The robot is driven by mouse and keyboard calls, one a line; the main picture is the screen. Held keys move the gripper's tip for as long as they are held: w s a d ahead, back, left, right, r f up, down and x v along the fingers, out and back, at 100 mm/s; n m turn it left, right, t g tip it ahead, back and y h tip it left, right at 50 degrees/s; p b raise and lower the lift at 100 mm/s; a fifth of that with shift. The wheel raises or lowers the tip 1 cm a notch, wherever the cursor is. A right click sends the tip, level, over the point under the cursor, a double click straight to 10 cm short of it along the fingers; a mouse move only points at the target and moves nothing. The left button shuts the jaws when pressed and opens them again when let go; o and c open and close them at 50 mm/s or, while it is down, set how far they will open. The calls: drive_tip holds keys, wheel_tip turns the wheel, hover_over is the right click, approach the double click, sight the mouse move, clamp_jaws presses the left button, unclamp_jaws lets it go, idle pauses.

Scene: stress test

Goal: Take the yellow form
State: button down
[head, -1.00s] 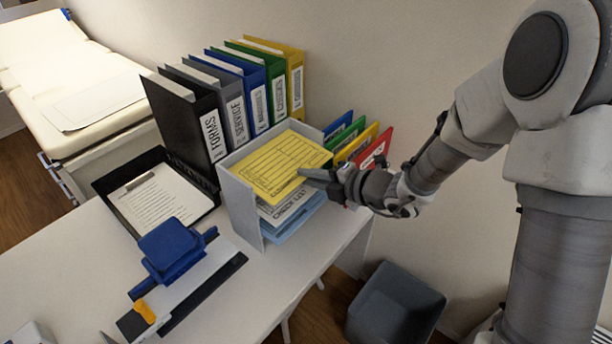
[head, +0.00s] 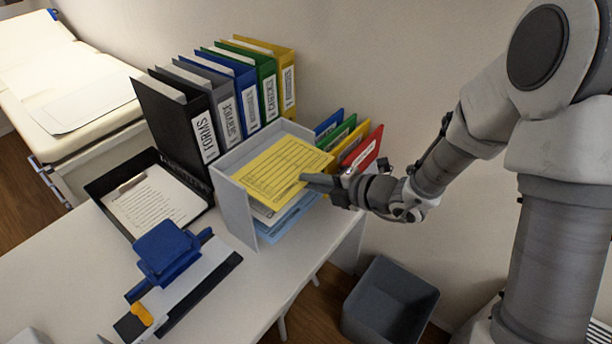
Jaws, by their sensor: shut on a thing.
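The yellow form (head: 282,168) is a printed sheet at the top of the grey paper tray stack (head: 234,208). It sticks out a little past the tray's open front right side. My gripper (head: 318,181) is shut on the form's right edge, coming in from the right. Below the form, a white sheet (head: 268,212) and a light blue sheet (head: 284,226) show in the lower levels. The lower finger is mostly hidden.
Several binders (head: 210,120) stand behind the tray stack. Coloured folders (head: 357,148) stand close behind my gripper. A black tray with a clipboard (head: 150,202) and a blue hole punch (head: 168,252) are at left. A grey bin (head: 390,300) stands on the floor.

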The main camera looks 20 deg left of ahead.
drive_tip(key=s+d+r+p, duration=0.2)
drive_tip(key=s+d+p, duration=0.3)
drive_tip(key=d, duration=0.7)
drive_tip(key=shift+d, duration=0.15)
idle(0.3)
